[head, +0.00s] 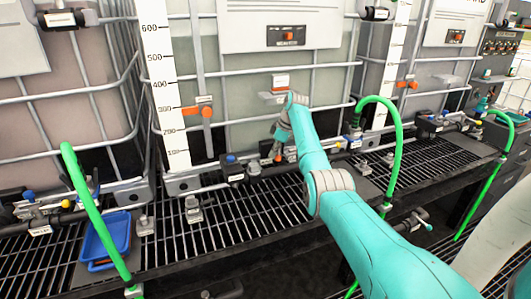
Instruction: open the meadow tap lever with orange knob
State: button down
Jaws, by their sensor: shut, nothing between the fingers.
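My gripper (280,147) is small in the head view and points down at the front of the middle tank, just above the pipe with valves. It is shut and seems empty. A small orange spot, perhaps the orange knob (290,154), shows right beside the fingers; I cannot tell if they touch it. The lever under it is mostly hidden by my wrist and forearm, so its angle is unclear. The dark valve body (255,167) sits just left of the fingers. No name reading meadow is legible.
An orange gauge fitting (206,112) is on the middle tank's scale, another (408,84) further right. Green hoses (95,215) (398,140) arch over the black grating (230,235). A blue tray (106,240) lies at left. Cage bars stand close behind my gripper.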

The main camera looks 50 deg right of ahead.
jog(key=s+n, duration=0.1)
jog(key=s+d+n+y, duration=0.1)
jog(key=n, duration=0.1)
jog(key=shift+s+d+n+g, duration=0.25)
jog(key=shift+d+n+g, duration=0.05)
jog(key=shift+s+d, duration=0.35)
jog(key=shift+d, duration=0.05)
dwell(0.3)
jog(key=v, duration=1.2)
dwell(0.3)
